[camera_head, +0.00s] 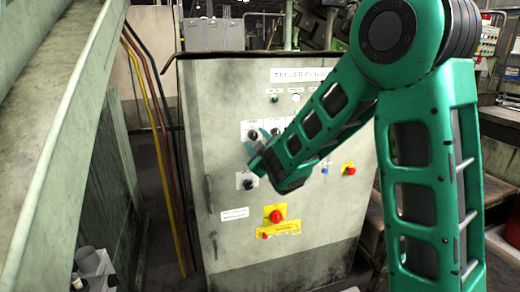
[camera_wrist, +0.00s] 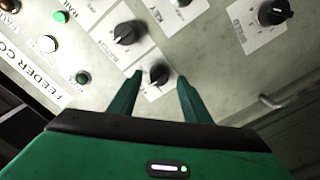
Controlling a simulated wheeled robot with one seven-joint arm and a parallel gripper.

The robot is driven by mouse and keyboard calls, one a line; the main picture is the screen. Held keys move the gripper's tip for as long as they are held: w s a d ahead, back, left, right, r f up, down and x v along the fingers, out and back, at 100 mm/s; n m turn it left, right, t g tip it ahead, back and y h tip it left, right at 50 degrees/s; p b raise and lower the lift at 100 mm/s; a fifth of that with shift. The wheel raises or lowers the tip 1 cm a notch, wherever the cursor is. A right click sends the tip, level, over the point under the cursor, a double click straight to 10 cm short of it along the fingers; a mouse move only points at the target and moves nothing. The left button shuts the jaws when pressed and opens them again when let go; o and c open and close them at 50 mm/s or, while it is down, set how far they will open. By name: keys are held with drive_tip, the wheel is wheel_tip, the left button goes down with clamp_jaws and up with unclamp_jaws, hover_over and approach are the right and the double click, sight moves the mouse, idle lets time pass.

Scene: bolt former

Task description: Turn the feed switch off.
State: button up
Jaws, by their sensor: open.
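The grey feeder control cabinet (camera_head: 220,90) carries several black rotary knobs on white plates. My gripper (camera_head: 258,142) is at its upper panel in the head view, open and empty. In the wrist view my fingertips lie either side of a small black knob (camera_wrist: 158,73); I cannot tell whether they touch it. A second black knob (camera_wrist: 127,33) is just up and left of it. Another black knob (camera_wrist: 275,12) stands apart at the upper right; it shows in the head view (camera_head: 248,182) below my gripper. Small labels are too blurred to say surely which knob is the feed switch.
A red emergency button (camera_head: 277,215) on a yellow plate sits low on the cabinet. Another red button (camera_head: 348,169) is right of my forearm. A door handle (camera_head: 210,194) is at the cabinet's left edge. A large sloping pale structure (camera_head: 50,130) stands at the left.

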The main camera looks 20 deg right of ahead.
drive_tip(key=s, duration=0.9)
drive_tip(key=s+d+f+m+g+h, duration=0.4)
drive_tip(key=s+d, duration=0.3)
drive_tip(key=d, duration=0.4)
drive_tip(key=s+d+f+m+g+h, duration=0.2)
drive_tip(key=s+d+f+m+g, duration=0.2)
drive_tip(key=s+d+m+g, duration=0.45)
drive_tip(key=s+a+f+m+g+y, duration=0.1)
drive_tip(key=s+g+y, duration=0.1)
drive_tip(key=s, duration=1)
drive_tip(key=s+a+f+m+g+y, duration=0.1)
drive_tip(key=s+f+m+g+y, duration=0.1)
drive_tip(key=s, duration=1)
drive_tip(key=shift+a+g+y, duration=0.25)
drive_tip(key=shift+g+y, duration=0.5)
drive_tip(key=shift+y, duration=0.35)
